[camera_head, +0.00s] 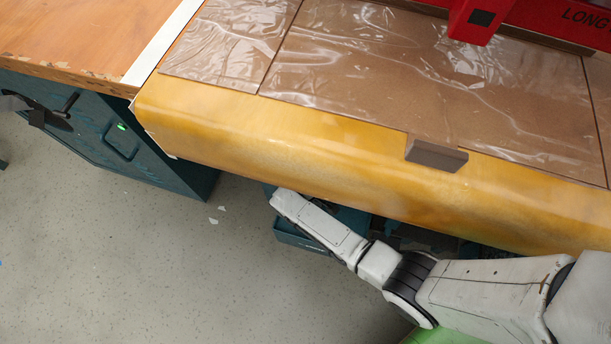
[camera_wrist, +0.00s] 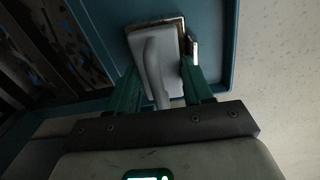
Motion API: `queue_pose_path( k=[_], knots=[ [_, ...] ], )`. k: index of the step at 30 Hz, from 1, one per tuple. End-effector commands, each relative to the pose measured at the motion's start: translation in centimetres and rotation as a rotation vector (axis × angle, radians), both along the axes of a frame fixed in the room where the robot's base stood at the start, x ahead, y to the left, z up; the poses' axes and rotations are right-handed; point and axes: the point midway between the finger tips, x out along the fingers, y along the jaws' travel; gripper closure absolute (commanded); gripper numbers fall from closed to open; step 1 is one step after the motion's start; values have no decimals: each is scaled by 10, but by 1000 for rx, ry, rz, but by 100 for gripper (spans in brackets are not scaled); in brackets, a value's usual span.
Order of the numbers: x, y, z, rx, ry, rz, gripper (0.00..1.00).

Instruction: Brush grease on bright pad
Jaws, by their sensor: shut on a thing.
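In the wrist view, my gripper (camera_wrist: 160,80) has its green fingers on either side of a pale grey handled tool (camera_wrist: 154,58), which looks like the brush, and is shut on it. The tool's wide end has a brownish edge and points to the top of the picture. It is over or in a teal tray (camera_wrist: 226,45). The tray also shows below the table edge in the head view (camera_head: 290,236). My fingers are hidden in the head view. I cannot make out a bright pad or any grease in either view.
A workbench with a yellow rounded front edge (camera_head: 230,135) overhangs my arm's end. Film-covered brown boards (camera_head: 350,70), a red machine (camera_head: 480,22) and a small brown block (camera_head: 436,154) are on it. A teal cabinet (camera_head: 95,140) stands left. The grey floor (camera_head: 130,270) is open.

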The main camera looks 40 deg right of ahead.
Motion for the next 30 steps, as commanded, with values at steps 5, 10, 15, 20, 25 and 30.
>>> queue_pose_path(
  k=[5, 10, 15, 20, 25, 30],
  knots=[
    [-1, 0, -2, 1, 0, -1, 78],
    [-1, 0, -2, 0, 1, -1, 78],
    [-1, 0, 3, 1, 2, -1, 78],
    [-1, 0, 15, 1, 1, 0, 78],
    [-1, 0, 27, 1, 1, 0, 78],
    [0, 0, 39, 0, 0, 0, 78]
  ],
)
